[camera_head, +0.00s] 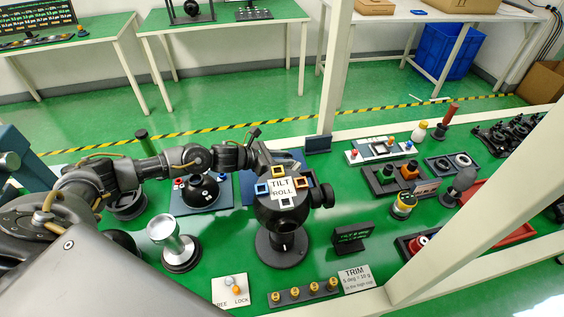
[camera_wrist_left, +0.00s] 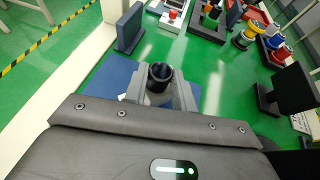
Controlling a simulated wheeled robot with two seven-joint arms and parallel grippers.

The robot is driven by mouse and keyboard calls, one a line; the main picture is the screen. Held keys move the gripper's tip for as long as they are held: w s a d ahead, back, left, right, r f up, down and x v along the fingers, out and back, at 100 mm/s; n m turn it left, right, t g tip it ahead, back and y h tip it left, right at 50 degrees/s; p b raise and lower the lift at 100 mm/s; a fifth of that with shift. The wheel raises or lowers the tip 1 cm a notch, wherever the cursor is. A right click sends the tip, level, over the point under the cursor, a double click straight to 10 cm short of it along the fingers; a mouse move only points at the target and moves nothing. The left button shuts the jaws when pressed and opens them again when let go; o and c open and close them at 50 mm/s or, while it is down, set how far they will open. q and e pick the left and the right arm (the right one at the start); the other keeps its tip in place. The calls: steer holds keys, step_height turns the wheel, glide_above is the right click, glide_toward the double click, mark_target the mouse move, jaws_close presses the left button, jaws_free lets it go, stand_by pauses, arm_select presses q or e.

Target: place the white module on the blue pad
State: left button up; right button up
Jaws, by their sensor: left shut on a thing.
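My left gripper (camera_head: 285,160) reaches in from the left, behind the stand with the ball head labelled TILT ROLL (camera_head: 282,188). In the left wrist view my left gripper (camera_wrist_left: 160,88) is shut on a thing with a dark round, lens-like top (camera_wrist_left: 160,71). This is probably the white module, but its white body is mostly hidden by the fingers. The blue pad (camera_wrist_left: 112,80) lies below and around the fingers. In the head view a strip of the blue pad (camera_head: 249,190) shows left of the ball head. I cannot tell whether the held thing touches the pad. My right gripper is not in view.
A small dark upright panel (camera_head: 318,144) stands beyond the gripper. A silver cylinder (camera_head: 172,243) and a dark dome (camera_head: 202,190) stand left of the ball head. A dark sign (camera_head: 352,238) stands to its right. Trays with coloured parts fill the right; a white post crosses there.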

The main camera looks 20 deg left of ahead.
arm_select(q)
step_height(320, 180, down, 2)
steer(key=shift+f, duration=0.1)
steer(key=shift+f, duration=0.15)
steer(key=o, duration=0.6)
steer(key=shift+f, duration=0.1)
steer(key=o, duration=0.4)
steer(key=shift+o, duration=0.2)
